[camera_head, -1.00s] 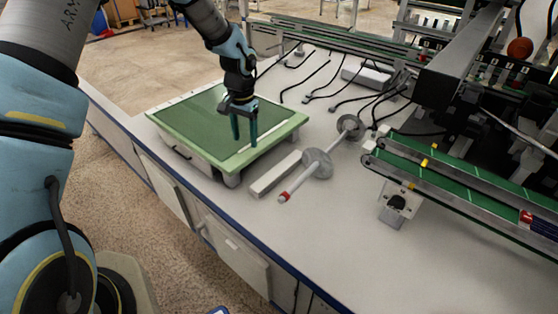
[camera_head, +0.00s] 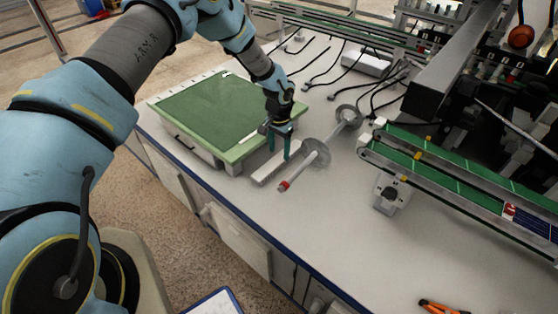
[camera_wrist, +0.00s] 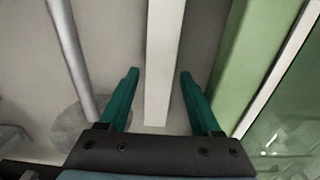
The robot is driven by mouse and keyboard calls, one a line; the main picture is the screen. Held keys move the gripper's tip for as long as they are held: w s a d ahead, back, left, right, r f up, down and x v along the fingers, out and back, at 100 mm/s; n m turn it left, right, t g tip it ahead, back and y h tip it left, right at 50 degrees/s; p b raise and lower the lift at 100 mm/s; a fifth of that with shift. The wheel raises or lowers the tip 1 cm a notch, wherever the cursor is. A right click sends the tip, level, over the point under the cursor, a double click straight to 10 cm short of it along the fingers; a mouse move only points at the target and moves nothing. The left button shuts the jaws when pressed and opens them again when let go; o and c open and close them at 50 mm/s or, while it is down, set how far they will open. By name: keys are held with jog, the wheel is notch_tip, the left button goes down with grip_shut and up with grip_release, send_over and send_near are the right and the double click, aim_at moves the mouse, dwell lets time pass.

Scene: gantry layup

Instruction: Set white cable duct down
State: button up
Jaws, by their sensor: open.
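The white cable duct (camera_head: 264,176) is a short pale bar lying on the white bench top, between the green-topped board and a grey rod with discs. My gripper (camera_head: 279,156) is over the duct's far part, fingers pointing down. In the wrist view the duct (camera_wrist: 163,60) runs lengthwise between the two teal fingers of my gripper (camera_wrist: 158,75). The fingers are open, with a gap on each side of the duct. Whether the fingertips reach down beside it cannot be told.
The green-topped board (camera_head: 215,110) stands close on the left. The grey rod with discs (camera_head: 318,150) lies close on the right. A green-belted conveyor (camera_head: 440,165) is further right. Black cables (camera_head: 375,90) lie behind. The bench front is clear, apart from orange-handled pliers (camera_head: 443,307).

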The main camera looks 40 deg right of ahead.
aim_at(279, 158)
jog(key=shift+f, duration=1.5)
grip_shut()
